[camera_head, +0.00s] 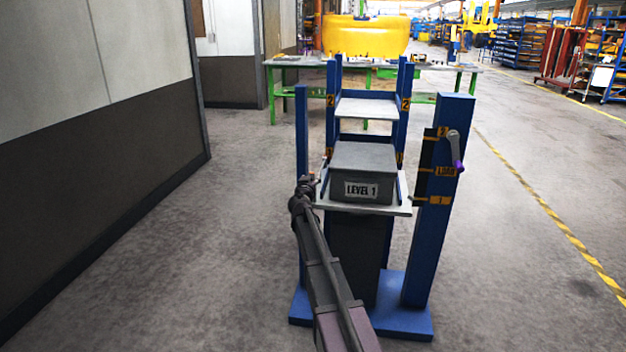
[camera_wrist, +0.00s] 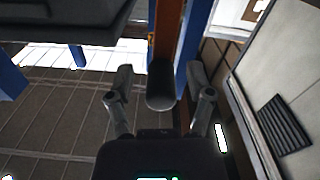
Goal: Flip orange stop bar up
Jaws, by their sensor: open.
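An orange bar (camera_wrist: 163,35) shows in the wrist view, running away from my gripper beside a blue post (camera_wrist: 187,40). A dark grey rounded end (camera_wrist: 160,88) lies in line with it, between my open fingers; I cannot tell whether they touch it. My gripper (camera_wrist: 160,80) is empty of any clear hold. In the head view my gripper (camera_head: 308,184) is at the left side of the blue lift frame, by its left post (camera_head: 302,130). The orange bar cannot be made out there.
A dark grey block marked LEVEL 1 (camera_head: 365,172) sits on a pale platform (camera_head: 392,209). A higher pale shelf (camera_head: 366,108) is behind it. A crank lever with a purple grip (camera_head: 459,165) is on the right post (camera_head: 436,230). A wall (camera_head: 100,140) stands left; the floor between is clear.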

